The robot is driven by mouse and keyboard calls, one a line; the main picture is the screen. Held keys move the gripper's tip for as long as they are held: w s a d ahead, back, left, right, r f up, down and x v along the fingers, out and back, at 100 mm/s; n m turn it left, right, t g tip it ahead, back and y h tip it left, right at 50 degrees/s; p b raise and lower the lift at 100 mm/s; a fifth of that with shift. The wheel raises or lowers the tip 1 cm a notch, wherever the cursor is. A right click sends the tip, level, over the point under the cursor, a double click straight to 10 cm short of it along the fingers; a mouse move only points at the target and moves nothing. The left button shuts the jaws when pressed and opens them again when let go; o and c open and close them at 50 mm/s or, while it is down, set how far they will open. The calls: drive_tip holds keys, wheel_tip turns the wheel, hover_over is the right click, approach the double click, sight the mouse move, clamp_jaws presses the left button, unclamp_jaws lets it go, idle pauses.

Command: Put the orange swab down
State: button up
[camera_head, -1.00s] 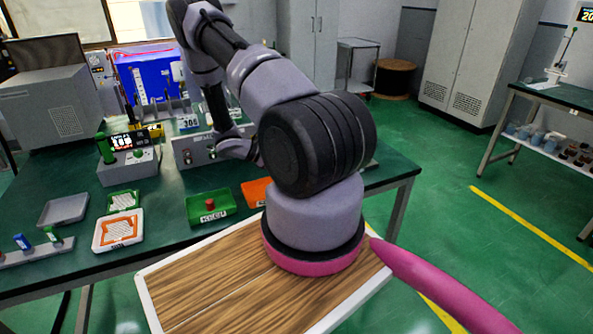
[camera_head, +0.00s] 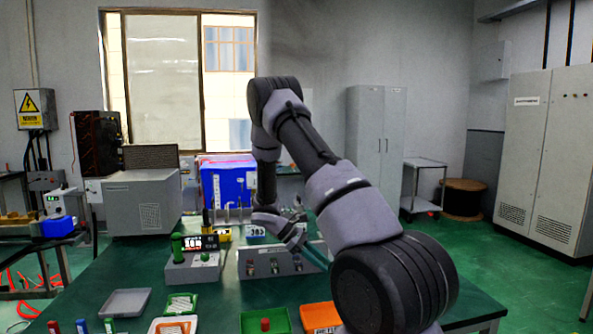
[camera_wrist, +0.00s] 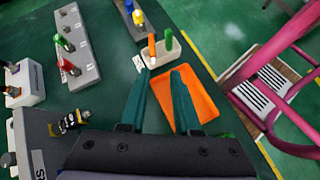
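In the wrist view, my gripper (camera_wrist: 162,74) has two teal fingers spread apart, with a clear gap and nothing visible between their tips. An upright orange stick (camera_wrist: 152,45), which looks like the orange swab, stands at a small white holder (camera_wrist: 155,60) just past the left fingertip. Contact between finger and stick cannot be told. A green stick (camera_wrist: 168,39) stands beside it in the same holder. An orange tray (camera_wrist: 197,103) lies flat under the right finger.
In the head view, a grey control box (camera_head: 268,263) stands on the green table near my arm. A green tray (camera_head: 250,322) holds a red knob. A white-framed orange tray (camera_head: 172,325) and a grey tray (camera_head: 125,302) lie left. A blue box (camera_head: 228,185) stands behind.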

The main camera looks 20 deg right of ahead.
drive_tip(key=s+a+r+m+t+y, duration=0.1)
drive_tip(key=a+r+m+t+y, duration=0.25)
drive_tip(key=r, duration=0.85)
drive_tip(key=s+a+r+m+t+y, duration=0.2)
drive_tip(key=s+a+r+m+t, duration=0.1)
drive_tip(key=s+r, duration=0.3)
drive_tip(key=s+a+r+m+t+y, duration=0.2)
drive_tip(key=s+a+r, duration=0.4)
drive_tip(key=r, duration=0.4)
drive_tip(key=s+a+r+m+t+y, duration=0.2)
drive_tip(key=s+a+r+m+t, duration=0.2)
drive_tip(key=r, duration=0.4)
drive_tip(key=shift+s+a+t+y, duration=0.35)
drive_tip(key=shift+s+a+t, duration=0.1)
drive_tip(key=shift+s+a, duration=0.4)
drive_tip(key=shift+s+d+r, duration=0.1)
drive_tip(key=shift+d, duration=0.05)
